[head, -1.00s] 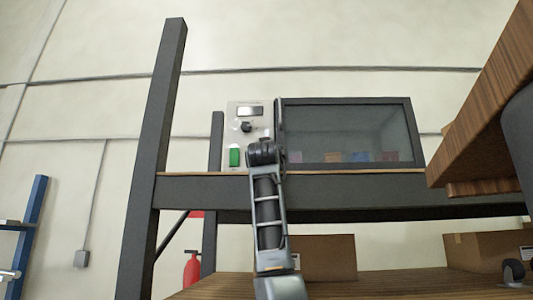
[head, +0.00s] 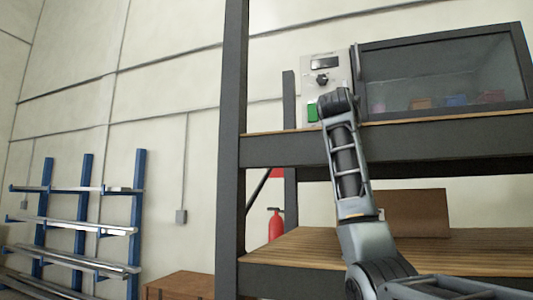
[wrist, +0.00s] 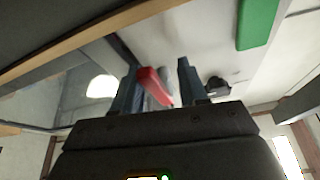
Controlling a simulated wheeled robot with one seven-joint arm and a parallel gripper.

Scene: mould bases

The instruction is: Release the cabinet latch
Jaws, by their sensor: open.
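The cabinet (head: 440,70) is a dark-framed box with a glass door, standing on the upper shelf. A pale control panel (head: 338,64) adjoins its left side, with a black knob (head: 322,79) and a green button (head: 312,112). A thin upright handle (head: 357,62) runs along the door's left edge. My gripper (head: 341,93) is in front of the panel's lower part. In the wrist view, my gripper (wrist: 159,83) is open, with a red lever-like piece (wrist: 153,87) between its fingers. I cannot tell whether they touch it. The green button (wrist: 257,22) also shows there.
The shelf's dark upright (head: 231,150) stands left of my arm, and a dark beam (head: 440,138) runs below the cabinet. A cardboard box (head: 415,212) sits on the lower wooden shelf (head: 300,246). A fire extinguisher (head: 276,224) and a blue rack (head: 88,215) are further left.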

